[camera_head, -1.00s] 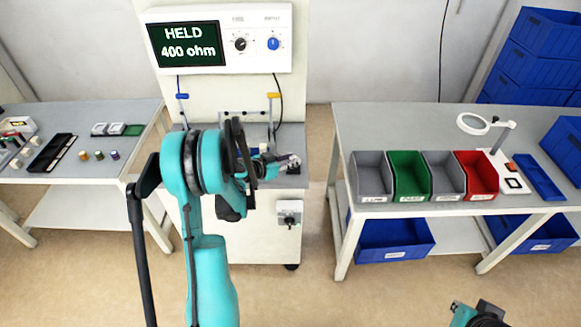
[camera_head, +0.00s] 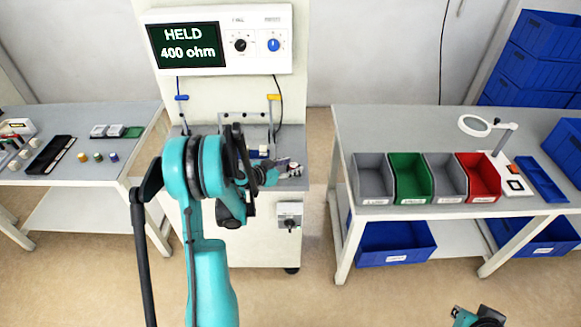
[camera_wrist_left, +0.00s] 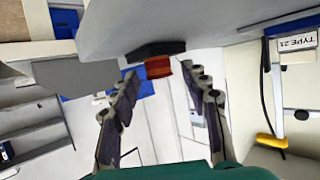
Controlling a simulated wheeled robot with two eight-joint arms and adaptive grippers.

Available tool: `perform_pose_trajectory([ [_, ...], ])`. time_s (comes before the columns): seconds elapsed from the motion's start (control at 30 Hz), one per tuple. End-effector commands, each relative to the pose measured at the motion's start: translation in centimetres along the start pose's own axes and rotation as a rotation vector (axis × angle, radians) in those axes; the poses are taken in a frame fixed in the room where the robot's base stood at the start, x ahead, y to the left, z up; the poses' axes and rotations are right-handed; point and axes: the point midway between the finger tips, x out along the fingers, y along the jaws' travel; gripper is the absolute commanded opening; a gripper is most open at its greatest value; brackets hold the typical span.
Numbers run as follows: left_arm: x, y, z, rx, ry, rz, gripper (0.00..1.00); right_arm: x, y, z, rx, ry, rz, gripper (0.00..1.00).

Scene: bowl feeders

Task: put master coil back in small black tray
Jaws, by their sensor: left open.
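A red coil (camera_wrist_left: 158,68), which looks like the master coil, stands against a small black tray (camera_wrist_left: 155,50) in the left wrist view. That view is upside down, with the grey shelf at the top. The coil appears to rest on the tray; how deep it sits cannot be told. My left gripper (camera_wrist_left: 163,98) is open, its fingers on either side of the coil with visible gaps. In the head view the left gripper (camera_head: 286,167) is over the right part of the tester's shelf, and coil and tray are hardly distinguishable there. My right gripper (camera_head: 480,316) shows only partly at the bottom edge.
The tester display (camera_head: 187,45) reads HELD 400 ohm. A blue block with a TYPE 21 label (camera_wrist_left: 297,40) and a yellow clip (camera_wrist_left: 271,145) are nearby. The left table holds a long black tray (camera_head: 38,166) and small coils (camera_head: 98,157). Bins (camera_head: 410,180) stand on the right table.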

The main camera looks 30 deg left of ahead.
Motion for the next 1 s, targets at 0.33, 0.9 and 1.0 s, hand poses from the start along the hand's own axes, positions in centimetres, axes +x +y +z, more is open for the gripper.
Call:
perform_pose_trajectory([
  [0.33, -7.3, -0.1, -0.3, -0.003, 0.000, -0.005, 0.46, -2.3, 0.0, -1.7, 0.000, 0.000, 0.000, 0.00],
  [0.9, -11.1, 5.9, -3.3, -0.066, -0.144, 0.052, 0.46, -3.2, 0.0, -2.3, 0.000, 0.000, 0.000, 0.00],
  [1.0, -11.6, 10.4, -5.0, -0.105, -0.250, 0.063, 0.46, -3.2, 0.0, -2.3, 0.000, 0.000, 0.000, 0.00],
])
